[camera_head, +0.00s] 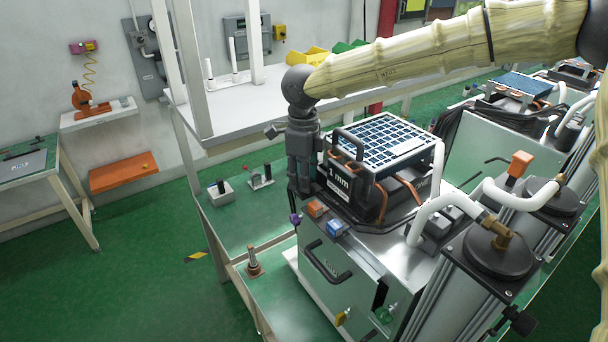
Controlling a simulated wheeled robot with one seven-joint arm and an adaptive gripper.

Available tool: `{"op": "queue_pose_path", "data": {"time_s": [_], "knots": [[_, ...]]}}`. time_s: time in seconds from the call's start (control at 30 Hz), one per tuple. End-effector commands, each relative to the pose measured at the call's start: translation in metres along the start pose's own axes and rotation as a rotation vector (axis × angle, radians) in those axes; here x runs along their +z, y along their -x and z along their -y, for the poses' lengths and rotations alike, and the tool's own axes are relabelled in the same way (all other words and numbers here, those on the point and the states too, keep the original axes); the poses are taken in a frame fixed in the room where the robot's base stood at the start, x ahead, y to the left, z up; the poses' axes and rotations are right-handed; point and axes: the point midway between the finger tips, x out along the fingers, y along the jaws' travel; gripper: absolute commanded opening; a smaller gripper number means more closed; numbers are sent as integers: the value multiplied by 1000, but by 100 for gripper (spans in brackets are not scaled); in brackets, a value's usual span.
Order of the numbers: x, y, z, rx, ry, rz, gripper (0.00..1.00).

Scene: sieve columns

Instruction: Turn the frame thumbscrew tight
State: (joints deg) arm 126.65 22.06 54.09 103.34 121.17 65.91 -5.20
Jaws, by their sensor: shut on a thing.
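My gripper (303,184) points down at the near left corner of the sieve frame. Its fingers are shut on what appears to be the frame thumbscrew, which the fingers hide. I cannot tell how far the screw is turned. The sieve frame (338,182) is black with a "1 mm" label and a carrying handle (347,141). A blue sieve panel with a white grid (385,141) lies on top.
White pipes (428,212) and a cylinder (497,252) stand to the right. The green bench (235,230) at left carries small fixtures. Open floor lies further left.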

Motion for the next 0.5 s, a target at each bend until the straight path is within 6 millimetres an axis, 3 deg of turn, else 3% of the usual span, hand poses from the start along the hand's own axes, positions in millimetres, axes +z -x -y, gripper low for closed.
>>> {"op": "queue_pose_path", "data": {"time_s": [0.43,0.47,0.5], "knots": [[2,5,2,-6,-8,8,8],[2,5,2,-6,-8,8,38],[2,4,2,-6,-8,7,41]]}}
